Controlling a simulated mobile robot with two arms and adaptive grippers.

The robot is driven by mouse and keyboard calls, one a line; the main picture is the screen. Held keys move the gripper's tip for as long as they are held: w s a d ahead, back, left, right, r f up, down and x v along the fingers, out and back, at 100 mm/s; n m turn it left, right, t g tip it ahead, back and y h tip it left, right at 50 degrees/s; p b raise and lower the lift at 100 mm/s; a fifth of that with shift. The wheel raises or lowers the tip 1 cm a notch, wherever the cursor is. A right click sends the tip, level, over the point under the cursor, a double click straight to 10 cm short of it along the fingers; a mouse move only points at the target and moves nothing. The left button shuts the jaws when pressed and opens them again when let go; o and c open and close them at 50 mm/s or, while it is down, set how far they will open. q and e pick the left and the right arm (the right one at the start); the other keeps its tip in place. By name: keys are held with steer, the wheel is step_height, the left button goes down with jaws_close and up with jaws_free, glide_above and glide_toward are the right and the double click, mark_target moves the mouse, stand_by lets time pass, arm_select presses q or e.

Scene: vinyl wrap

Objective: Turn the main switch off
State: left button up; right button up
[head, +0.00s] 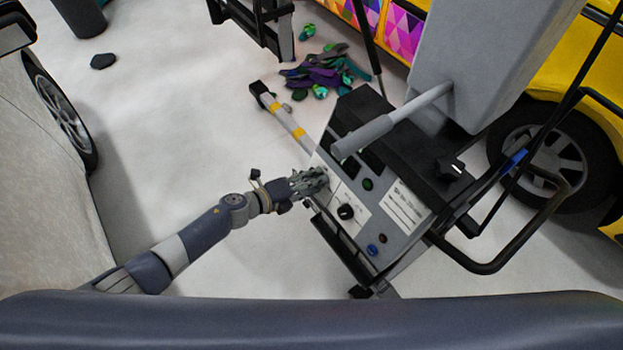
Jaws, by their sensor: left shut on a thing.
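A control panel (396,227) with a grey face, white labels and several knobs and buttons sits right of the picture's middle, tilted. A black rotary knob (345,211) stands on a white label near its left side. My left gripper (316,181) is at the panel's upper left edge, just above and left of that knob. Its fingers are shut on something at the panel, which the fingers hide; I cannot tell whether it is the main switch. A green button (367,184) and a blue button (372,249) show on the panel. My right gripper is not in view.
A grey handle (390,122) juts over the panel, and a black tube frame (510,258) sticks out at its right. Colourful scraps (325,72) lie on the floor behind. A car wheel (62,112) stands at left, a yellow vehicle (585,70) at right.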

arm_select(q)
steer(key=shift+n, duration=0.8)
steer(key=o, duration=1.1)
steer(key=v, duration=1.2)
